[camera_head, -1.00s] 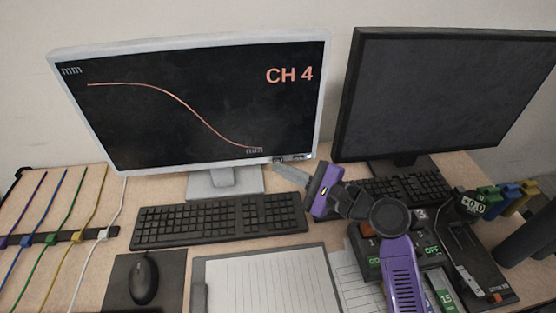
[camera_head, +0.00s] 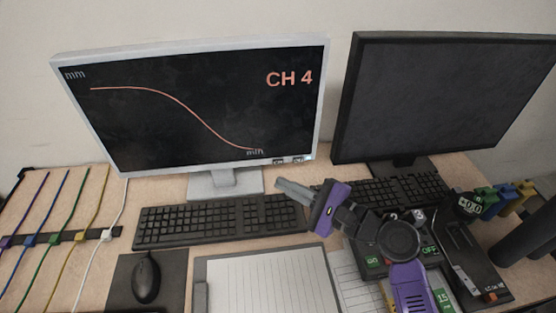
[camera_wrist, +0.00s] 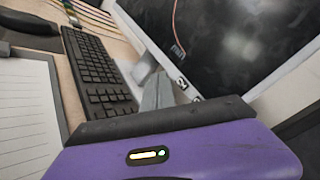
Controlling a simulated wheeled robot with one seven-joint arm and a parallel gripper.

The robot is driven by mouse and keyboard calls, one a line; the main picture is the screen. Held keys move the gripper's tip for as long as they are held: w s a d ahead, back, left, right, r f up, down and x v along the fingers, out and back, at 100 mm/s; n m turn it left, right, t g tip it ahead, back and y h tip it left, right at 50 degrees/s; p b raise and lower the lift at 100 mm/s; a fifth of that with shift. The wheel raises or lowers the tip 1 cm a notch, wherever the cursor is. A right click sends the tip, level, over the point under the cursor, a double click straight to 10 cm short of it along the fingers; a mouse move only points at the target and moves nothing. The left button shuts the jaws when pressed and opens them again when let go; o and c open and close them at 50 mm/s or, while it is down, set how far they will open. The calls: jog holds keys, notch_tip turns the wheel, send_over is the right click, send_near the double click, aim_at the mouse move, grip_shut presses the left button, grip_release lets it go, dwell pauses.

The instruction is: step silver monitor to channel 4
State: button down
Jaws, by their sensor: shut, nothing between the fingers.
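The silver monitor (camera_head: 187,66) stands at the back left. Its dark screen shows a falling red curve and the text "CH 4". Small buttons (camera_head: 288,161) sit on its lower right bezel, and they also show in the wrist view (camera_wrist: 188,90). My gripper (camera_head: 280,183) is shut and empty. Its grey fingertips are in front of and below the buttons, apart from the bezel, above the table near the keyboard's right end. In the wrist view the shut fingers (camera_wrist: 158,92) point toward the monitor's lower edge.
A black keyboard (camera_head: 190,222) lies before the silver monitor. A dark monitor (camera_head: 440,100) with a blank screen stands at right, with another keyboard (camera_head: 400,190). A mouse (camera_head: 146,278), clipboard (camera_head: 265,285), coloured cables (camera_head: 45,240) and a control box (camera_head: 430,250) crowd the desk.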

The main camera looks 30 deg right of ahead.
jog(key=shift+s+a, duration=0.3)
jog(key=shift+s, duration=0.6)
jog(key=d+n+t+h, duration=0.2)
jog(key=d+n+h, duration=0.2)
jog(key=d+h, duration=0.1)
jog(key=s+d+f+n+h, duration=0.2)
jog(key=s+n+h, duration=0.2)
jog(key=s+n, duration=0.4)
jog(key=s+a+f+n+g+b, duration=0.1)
jog(key=s+a+n, duration=0.2)
jog(key=s, duration=0.9)
jog(key=s+a+f+n+g+y+b, duration=0.1)
jog(key=s+a+n, duration=0.3)
jog(key=s, duration=0.8)
jog(key=shift+s+a+n, duration=0.15)
jog(key=shift+n, duration=0.65)
jog(key=shift+f, duration=0.15)
